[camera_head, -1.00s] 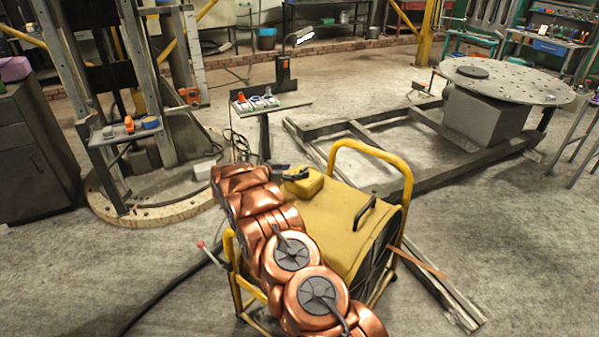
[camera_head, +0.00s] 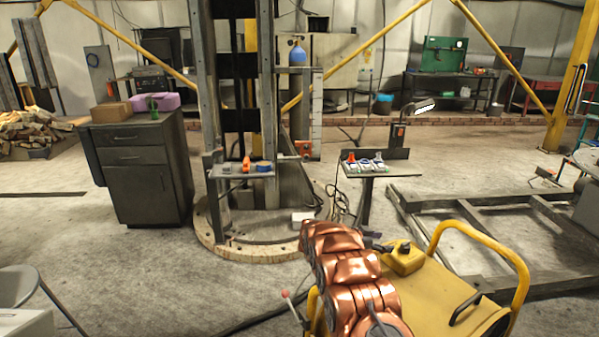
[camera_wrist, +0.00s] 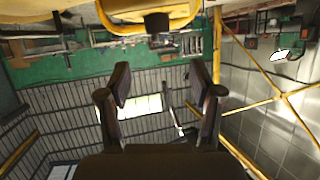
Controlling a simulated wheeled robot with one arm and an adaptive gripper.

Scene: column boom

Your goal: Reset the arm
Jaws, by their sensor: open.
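My gripper (camera_wrist: 160,88) shows in the wrist view with its two dark fingers spread apart and nothing between them. Past the fingers, the wrist view shows a grey panelled wall, a bright window and a green band, in an upside-down-looking scene. In the head view my copper-coloured arm rises from the bottom centre, in front of the yellow machine (camera_head: 435,300). The gripper itself is hard to make out in the head view.
A column boom (camera_head: 268,100) stands on a round base (camera_head: 225,250) with a small shelf (camera_head: 240,174). A small table (camera_head: 385,172) holds several items. A dark cabinet (camera_head: 145,185) stands left. A steel frame (camera_head: 490,215) lies right.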

